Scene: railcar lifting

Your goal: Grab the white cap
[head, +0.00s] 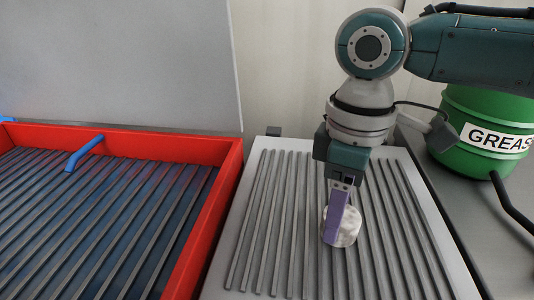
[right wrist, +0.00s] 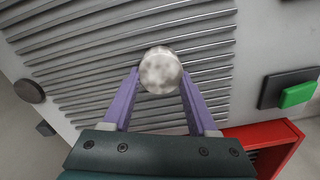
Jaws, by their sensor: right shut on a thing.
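The white cap (head: 347,228) is a round, mottled white-grey piece over the grey ribbed panel (head: 262,225) in the head view. My right gripper (head: 336,236) points down at it, with a purple finger in front of the cap. In the right wrist view the cap (right wrist: 160,70) sits between the tips of the two purple fingers, and the right gripper (right wrist: 160,84) is shut on it. Whether the cap touches the panel cannot be told. My left gripper is not in view.
A red-rimmed tray (head: 222,178) with dark ribs and a blue handle (head: 84,152) stands at the left. A green grease drum (head: 470,130) stands at the right with a black hose. A green button (right wrist: 297,95) shows in the right wrist view.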

